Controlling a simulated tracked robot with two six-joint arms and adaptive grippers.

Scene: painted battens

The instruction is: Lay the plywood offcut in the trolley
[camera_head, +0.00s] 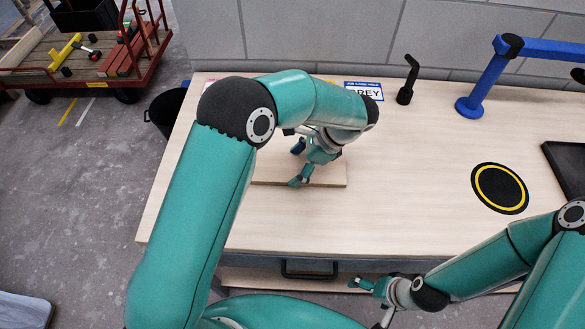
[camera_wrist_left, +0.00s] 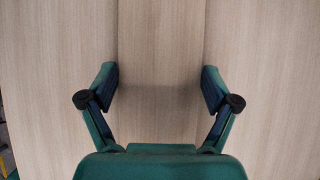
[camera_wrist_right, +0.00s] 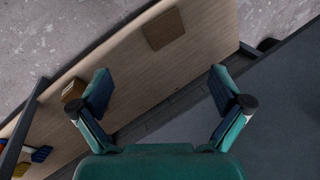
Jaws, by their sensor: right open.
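The plywood offcut (camera_head: 330,176) is a flat pale board lying on the wooden worktop, partly hidden by my left arm. My left gripper (camera_head: 301,165) is over it, fingers pointing down. In the left wrist view the offcut (camera_wrist_left: 160,50) is a slightly darker strip between the two spread fingers, one near each long edge; I cannot tell whether they touch it. The trolley (camera_head: 28,70) is a red-framed cart with a wooden deck at the upper left, on the floor. My right gripper (camera_head: 369,302) is open and empty by the bench front, beneath the worktop edge.
The trolley deck carries a yellow batten (camera_head: 64,52), a hammer (camera_head: 87,50), reddish boards (camera_head: 122,58) and a black crate (camera_head: 85,15). A black bin (camera_head: 165,112) stands beside the bench. A blue post (camera_head: 480,85) and a black-yellow disc (camera_head: 499,188) occupy the worktop's right.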

